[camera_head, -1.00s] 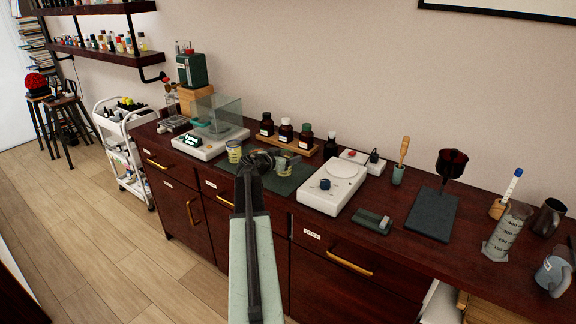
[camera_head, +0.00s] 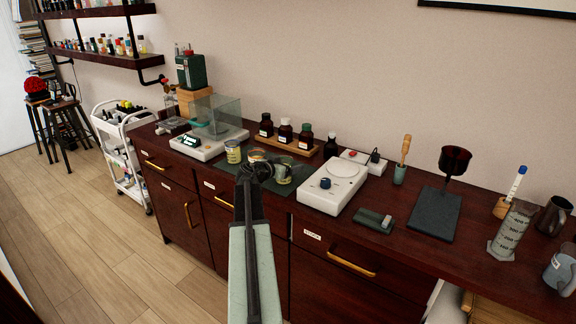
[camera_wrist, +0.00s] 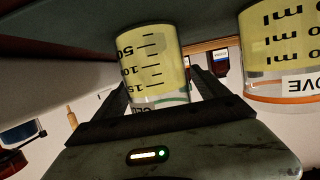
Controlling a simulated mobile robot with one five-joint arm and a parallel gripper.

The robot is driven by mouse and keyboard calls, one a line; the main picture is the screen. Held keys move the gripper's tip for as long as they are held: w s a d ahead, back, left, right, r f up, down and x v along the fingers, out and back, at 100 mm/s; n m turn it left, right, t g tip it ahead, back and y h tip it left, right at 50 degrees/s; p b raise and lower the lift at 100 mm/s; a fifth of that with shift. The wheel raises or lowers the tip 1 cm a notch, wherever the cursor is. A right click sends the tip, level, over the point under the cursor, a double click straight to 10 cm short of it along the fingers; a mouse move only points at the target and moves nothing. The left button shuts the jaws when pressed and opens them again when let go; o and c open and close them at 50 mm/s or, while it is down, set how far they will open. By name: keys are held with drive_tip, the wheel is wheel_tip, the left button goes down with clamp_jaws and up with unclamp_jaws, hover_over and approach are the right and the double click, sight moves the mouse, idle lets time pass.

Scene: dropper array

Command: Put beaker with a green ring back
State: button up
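The beaker with a green ring (camera_wrist: 160,68) is clear with a yellow body and black markings. It is between the two fingers of my gripper (camera_wrist: 160,95) in the wrist view, which is upside down. Both fingers lie close against its sides, and my gripper looks shut on it. In the head view the beaker (camera_head: 284,171) is at the right of my gripper (camera_head: 270,168), over the dark green mat (camera_head: 304,172). Whether its base touches the mat is unclear. A beaker with an orange ring (camera_wrist: 282,60) stands beside it, also visible in the head view (camera_head: 257,155).
Another beaker (camera_head: 233,152) stands at the left of the mat. A balance with a glass shield (camera_head: 208,142) is left, and a white hotplate (camera_head: 332,187) is close on the right. Brown bottles (camera_head: 285,131) stand on a wooden rack behind.

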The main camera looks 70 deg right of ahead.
drive_tip(key=shift+r, duration=0.15)
drive_tip(key=shift+a+r+p, duration=0.2)
drive_tip(key=shift+a+p, duration=0.05)
drive_tip(key=shift+p, duration=0.05)
drive_tip(key=p+v, duration=0.3)
drive_tip(key=v, duration=0.8)
drive_tip(key=shift+a, duration=0.2)
drive_tip(key=shift+w, duration=0.15)
drive_tip(key=w+a+f+n+t+y, duration=0.2)
drive_tip(key=w+a+f+n+y, duration=0.15)
drive_tip(key=w+a, duration=0.65)
drive_tip(key=w+a+f+n+t+y, duration=0.15)
drive_tip(key=w+a+f+n, duration=0.35)
drive_tip(key=a, duration=0.9)
drive_tip(key=w+a+f+n+t+y, duration=0.1)
drive_tip(key=w+a+f+n+y, duration=0.2)
drive_tip(key=w+a, duration=0.75)
drive_tip(key=a+f+n+y, duration=0.1)
drive_tip(key=a+n+y, duration=0.1)
drive_tip(key=a, duration=0.9)
drive_tip(key=s+a+f+n+y, duration=0.1)
drive_tip(key=a+n, duration=0.3)
drive_tip(key=a, duration=0.8)
drive_tip(key=s+a+f+n+y, duration=0.1)
drive_tip(key=a+f+n+y, duration=0.2)
drive_tip(key=a, duration=0.9)
drive_tip(key=shift+g, duration=0.35)
